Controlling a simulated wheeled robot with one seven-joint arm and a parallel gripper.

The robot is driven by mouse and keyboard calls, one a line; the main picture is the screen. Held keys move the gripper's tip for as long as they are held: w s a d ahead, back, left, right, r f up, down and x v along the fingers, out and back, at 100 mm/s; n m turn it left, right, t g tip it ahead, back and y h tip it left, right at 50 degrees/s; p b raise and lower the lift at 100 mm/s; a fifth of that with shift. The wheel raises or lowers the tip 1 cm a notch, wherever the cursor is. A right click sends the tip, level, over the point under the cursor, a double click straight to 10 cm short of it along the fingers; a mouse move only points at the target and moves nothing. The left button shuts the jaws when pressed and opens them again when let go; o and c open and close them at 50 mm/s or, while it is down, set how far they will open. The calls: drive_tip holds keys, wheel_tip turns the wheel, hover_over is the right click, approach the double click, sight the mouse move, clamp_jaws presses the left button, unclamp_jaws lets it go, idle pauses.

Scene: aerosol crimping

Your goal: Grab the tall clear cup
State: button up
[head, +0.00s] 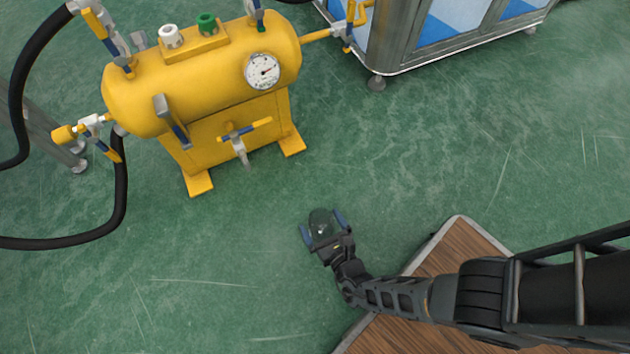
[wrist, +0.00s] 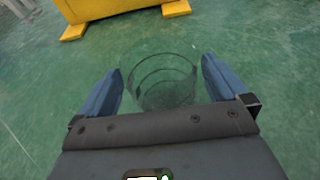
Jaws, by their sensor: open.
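The clear cup (wrist: 163,75) shows in the wrist view as a see-through round shape, with the green floor visible through it. It lies between the two blue fingers of my gripper (wrist: 160,90), which are spread apart with a gap on each side of it. In the head view the cup (head: 321,223) is a small dark transparent shape between the fingertips of my gripper (head: 322,230). I cannot tell how far down the fingers reach along the cup.
A yellow tank (head: 205,80) with a gauge, valves and black hoses stands on the green floor at the upper left. A metal cabinet (head: 440,30) stands at the top right. A wooden-topped surface (head: 430,270) lies at the lower right. Floor around my gripper is clear.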

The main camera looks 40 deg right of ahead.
drive_tip(key=shift+w+d+f, duration=0.2)
drive_tip(key=shift+w, duration=0.25)
drive_tip(key=c, duration=1)
drive_tip(key=shift+o, duration=0.2)
drive_tip(key=shift+r, duration=0.1)
